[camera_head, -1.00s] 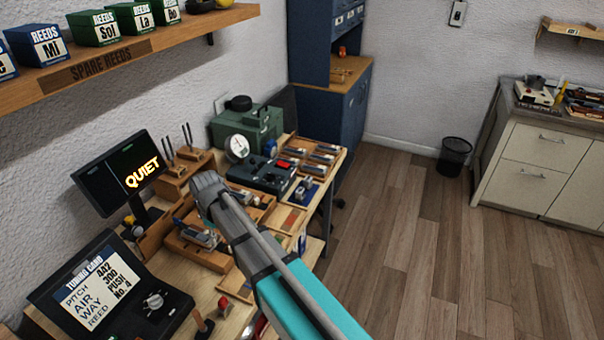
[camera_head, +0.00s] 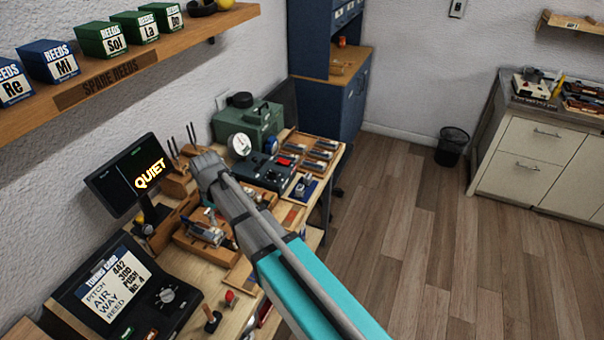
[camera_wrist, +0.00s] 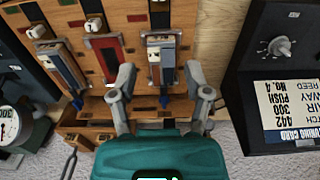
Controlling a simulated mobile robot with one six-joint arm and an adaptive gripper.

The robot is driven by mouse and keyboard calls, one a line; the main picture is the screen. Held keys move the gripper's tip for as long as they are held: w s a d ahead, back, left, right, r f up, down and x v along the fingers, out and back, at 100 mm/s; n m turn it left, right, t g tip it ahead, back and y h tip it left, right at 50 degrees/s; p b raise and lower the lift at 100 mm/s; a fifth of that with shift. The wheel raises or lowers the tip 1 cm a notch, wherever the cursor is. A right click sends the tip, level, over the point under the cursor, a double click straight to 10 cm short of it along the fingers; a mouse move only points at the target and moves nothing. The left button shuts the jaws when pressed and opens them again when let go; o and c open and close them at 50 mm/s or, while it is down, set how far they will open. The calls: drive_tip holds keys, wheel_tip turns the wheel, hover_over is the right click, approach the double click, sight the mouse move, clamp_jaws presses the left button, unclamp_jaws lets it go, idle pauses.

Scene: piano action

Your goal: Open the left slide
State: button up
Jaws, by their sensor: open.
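In the wrist view my gripper (camera_wrist: 160,92) is open, its two grey fingers spread apart. A slide with a pale block and blue-grey metal (camera_wrist: 166,66) lies on a wooden bed (camera_wrist: 205,50), between and just beyond the fingers; I cannot tell whether they touch it. A similar slide (camera_wrist: 62,66) is on the left of this view, with a dark red strip (camera_wrist: 111,55) between the two. The wrist view looks turned round from the head view, so which is the left slide is uncertain. In the head view my arm hides part of the wooden bed (camera_head: 190,247) and my fingertips.
A black tuning console (camera_head: 170,315) stands near the bed, and also shows in the wrist view (camera_wrist: 250,75). A QUIET screen (camera_head: 112,190), a green gauge machine (camera_head: 262,125) and a dark box with a red switch (camera_head: 252,172) crowd the bench. A reed shelf (camera_head: 150,62) hangs above.

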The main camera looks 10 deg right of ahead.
drive_tip(key=s+d+f+m+b, duration=0.1)
drive_tip(key=s+d+m, duration=0.3)
drive_tip(key=d, duration=0.6)
drive_tip(key=s+d+f+m+b, duration=0.1)
drive_tip(key=s+d+m+b, duration=0.15)
drive_tip(key=d, duration=0.75)
drive_tip(key=s+d+f+m+b, duration=0.15)
drive_tip(key=s+d+m, duration=0.3)
drive_tip(key=d, duration=0.55)
drive_tip(key=w+a+r+m+t+h, duration=0.1)
drive_tip(key=w+m+t+h, duration=0.1)
drive_tip(key=w, duration=1)
drive_tip(key=w+a+r+m+t+h, duration=0.1)
drive_tip(key=w+a+m+t+h, duration=0.1)
drive_tip(key=w, duration=1)
drive_tip(key=shift+m+p, duration=0.4)
drive_tip(key=shift+p, duration=0.05)
drive_tip(key=shift+s+r, duration=0.1)
drive_tip(key=s+d+f+n+g+y, duration=0.1)
drive_tip(key=s+n+g+y, duration=0.1)
drive_tip(key=s, duration=0.9)
drive_tip(key=s+d+f+n+g+y, duration=0.1)
drive_tip(key=s+d+n+g+y, duration=0.1)
drive_tip(key=s, duration=1)
drive_tip(key=shift+s, duration=0.2)
